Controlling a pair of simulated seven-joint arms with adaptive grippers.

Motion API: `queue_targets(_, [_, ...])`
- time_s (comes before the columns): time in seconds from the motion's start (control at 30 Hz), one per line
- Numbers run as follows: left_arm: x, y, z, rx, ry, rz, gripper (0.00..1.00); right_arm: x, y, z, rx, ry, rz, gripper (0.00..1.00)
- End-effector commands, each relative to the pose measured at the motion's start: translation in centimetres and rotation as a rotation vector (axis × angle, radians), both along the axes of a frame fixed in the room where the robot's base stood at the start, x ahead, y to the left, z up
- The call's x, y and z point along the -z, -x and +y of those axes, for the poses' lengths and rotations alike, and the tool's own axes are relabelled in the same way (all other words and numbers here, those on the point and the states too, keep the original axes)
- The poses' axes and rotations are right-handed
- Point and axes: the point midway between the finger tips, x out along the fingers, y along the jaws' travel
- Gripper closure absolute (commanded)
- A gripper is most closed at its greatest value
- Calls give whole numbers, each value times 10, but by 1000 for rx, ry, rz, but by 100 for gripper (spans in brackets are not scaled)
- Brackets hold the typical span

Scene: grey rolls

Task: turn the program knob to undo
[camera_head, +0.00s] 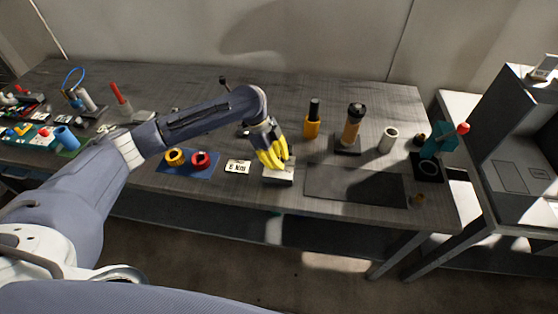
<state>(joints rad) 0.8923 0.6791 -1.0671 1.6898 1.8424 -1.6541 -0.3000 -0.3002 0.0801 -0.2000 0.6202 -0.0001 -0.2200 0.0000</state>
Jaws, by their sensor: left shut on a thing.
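My left gripper (274,158) reaches in from the left over the bench and points down with its yellow fingers. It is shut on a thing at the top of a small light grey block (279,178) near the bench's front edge. The fingers hide that thing, which by its place seems to be the program knob. Its marks and the way it is turned cannot be read. A white card (237,167) with dark print stands just left of the block. My right gripper is not in view.
A blue mat (188,171) with a yellow ring (175,157) and a red ring (200,159) lies left. A dark flat mat (355,187) lies right. Behind it stand a yellow-and-black tool (313,120), an orange-handled tool (353,128) and a white cylinder (388,139).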

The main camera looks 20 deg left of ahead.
Motion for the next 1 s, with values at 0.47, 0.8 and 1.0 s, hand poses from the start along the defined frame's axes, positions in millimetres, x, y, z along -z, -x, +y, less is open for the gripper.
queue_targets(0.47, [0, 1, -1, -139, 2, 0, 100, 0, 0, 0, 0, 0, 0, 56])
queue_targets(0.8, [-1, 1, -2, -407, 3, -1, 100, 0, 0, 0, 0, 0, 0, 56])
queue_targets(1.0, [-1, 1, -2, -541, 4, 0, 100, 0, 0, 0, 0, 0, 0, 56])
